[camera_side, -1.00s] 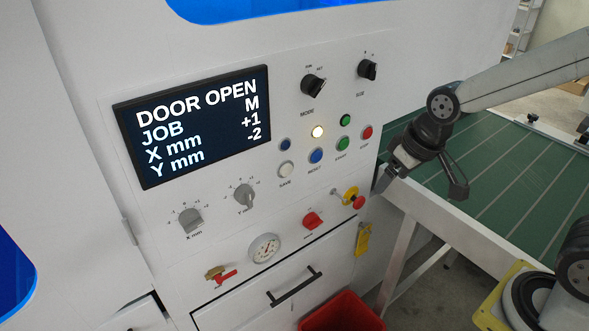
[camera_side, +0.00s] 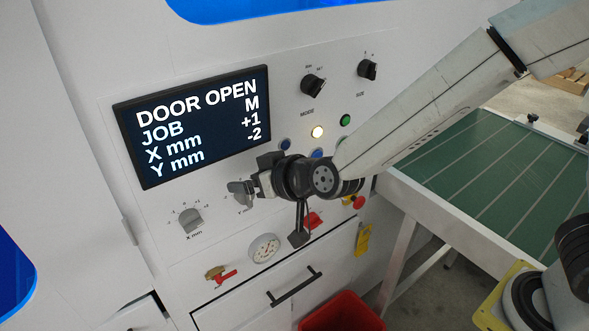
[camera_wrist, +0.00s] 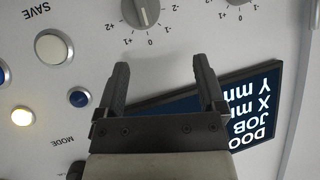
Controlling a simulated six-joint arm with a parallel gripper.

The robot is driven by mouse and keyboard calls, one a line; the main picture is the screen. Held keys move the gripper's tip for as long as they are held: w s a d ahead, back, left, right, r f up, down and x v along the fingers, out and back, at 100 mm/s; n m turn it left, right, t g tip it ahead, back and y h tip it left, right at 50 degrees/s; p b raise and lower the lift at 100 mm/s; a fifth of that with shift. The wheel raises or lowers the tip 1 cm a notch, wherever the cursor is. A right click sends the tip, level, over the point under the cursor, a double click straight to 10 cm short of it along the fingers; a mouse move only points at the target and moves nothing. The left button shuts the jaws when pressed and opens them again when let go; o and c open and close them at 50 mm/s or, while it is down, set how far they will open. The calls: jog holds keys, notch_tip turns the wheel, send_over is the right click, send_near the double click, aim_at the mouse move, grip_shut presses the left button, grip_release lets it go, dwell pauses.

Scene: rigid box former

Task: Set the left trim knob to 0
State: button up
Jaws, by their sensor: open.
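The left trim knob (camera_side: 190,218), marked X mm, is a grey knob with a numbered scale, low on the panel below the display. The display (camera_side: 192,125) reads DOOR OPEN, JOB M, X mm +1, Y mm -2. My gripper (camera_side: 250,187) is in front of the right trim knob, marked Y mm, to the right of the left knob. In the wrist view, my gripper (camera_wrist: 160,64) is open and empty, with the Y knob (camera_wrist: 147,12) beyond its fingertips. Part of the left knob (camera_wrist: 238,2) shows at the top edge. In the side view my gripper partly covers the Y knob.
A mode knob (camera_side: 313,86) and size knob (camera_side: 367,69) are at the panel's upper right. My arm hides some push buttons. A gauge (camera_side: 263,249) and a red-handled valve (camera_side: 220,274) are below the trim knobs, above a drawer handle (camera_side: 295,287).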

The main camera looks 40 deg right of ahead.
jog(key=s+a+f+m+t+h, duration=0.1)
jog(key=s+a+t+h, duration=0.15)
jog(key=a, duration=0.35)
jog(key=s+a+f+t+h, duration=0.1)
jog(key=s+a+t, duration=0.3)
jog(key=a, duration=0.2)
send_near(196, 228)
jog(key=w, duration=0.2)
jog(key=shift+w+r+g, duration=0.15)
jog(key=shift+w+g, duration=0.05)
jog(key=shift+g, duration=0.05)
jog(key=shift+w, duration=3.9)
grip_shut()
